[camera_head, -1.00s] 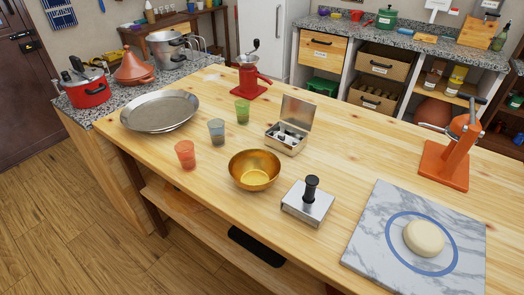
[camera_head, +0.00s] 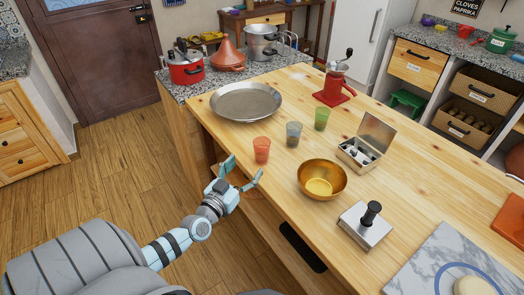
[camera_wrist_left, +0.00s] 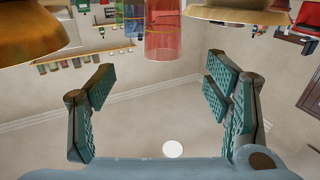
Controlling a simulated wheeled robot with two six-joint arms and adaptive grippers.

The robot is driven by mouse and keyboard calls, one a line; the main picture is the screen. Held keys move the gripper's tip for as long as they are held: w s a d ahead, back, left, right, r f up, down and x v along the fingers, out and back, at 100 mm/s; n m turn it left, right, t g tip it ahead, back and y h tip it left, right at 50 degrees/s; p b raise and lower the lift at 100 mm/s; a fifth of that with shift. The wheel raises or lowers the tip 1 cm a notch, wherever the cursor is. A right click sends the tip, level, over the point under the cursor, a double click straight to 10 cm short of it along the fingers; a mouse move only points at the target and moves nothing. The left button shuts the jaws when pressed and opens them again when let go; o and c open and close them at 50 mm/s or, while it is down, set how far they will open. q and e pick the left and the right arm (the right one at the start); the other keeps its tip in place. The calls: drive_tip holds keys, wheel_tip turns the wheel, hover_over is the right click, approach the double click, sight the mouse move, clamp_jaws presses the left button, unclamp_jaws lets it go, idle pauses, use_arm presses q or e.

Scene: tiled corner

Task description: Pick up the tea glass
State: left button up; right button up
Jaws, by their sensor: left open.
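Three tumbler-like glasses stand upright on the wooden table (camera_head: 420,190): a red one (camera_head: 262,150) nearest the table's left edge, a grey-blue one (camera_head: 294,134) and a green one (camera_head: 322,118). I cannot tell from looks which is the tea glass. My left gripper (camera_head: 243,172) is open and empty just short of the red glass, by the table edge. In the left wrist view the red glass (camera_wrist_left: 163,30) shows beyond the open fingers (camera_wrist_left: 158,85), apart from them, with the blue glass (camera_wrist_left: 133,18) beside it. My right gripper is not in view.
A brass bowl (camera_head: 322,189) stands right of the red glass; a wide metal pan (camera_head: 246,102) lies behind it. An open metal box (camera_head: 362,151), a tamper on a block (camera_head: 366,224) and a marble board (camera_head: 430,265) are farther right.

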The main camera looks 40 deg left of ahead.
sight(257, 151)
use_arm(q)
drive_tip(key=w+b, duration=0.1)
drive_tip(key=w, duration=0.2)
drive_tip(key=w+a+b, duration=0.1)
drive_tip(key=w, duration=0.3)
drive_tip(key=w+a+b, duration=0.1)
drive_tip(key=w+b, duration=0.1)
drive_tip(key=w, duration=0.2)
drive_tip(key=shift+w+a+f, duration=0.1)
drive_tip(key=shift+w+f, duration=0.05)
drive_tip(key=shift+f, duration=0.15)
drive_tip(key=shift+w, duration=0.2)
drive_tip(key=shift+c, duration=0.6)
drive_tip(key=shift+r, duration=0.15)
drive_tip(key=c, duration=1.2)
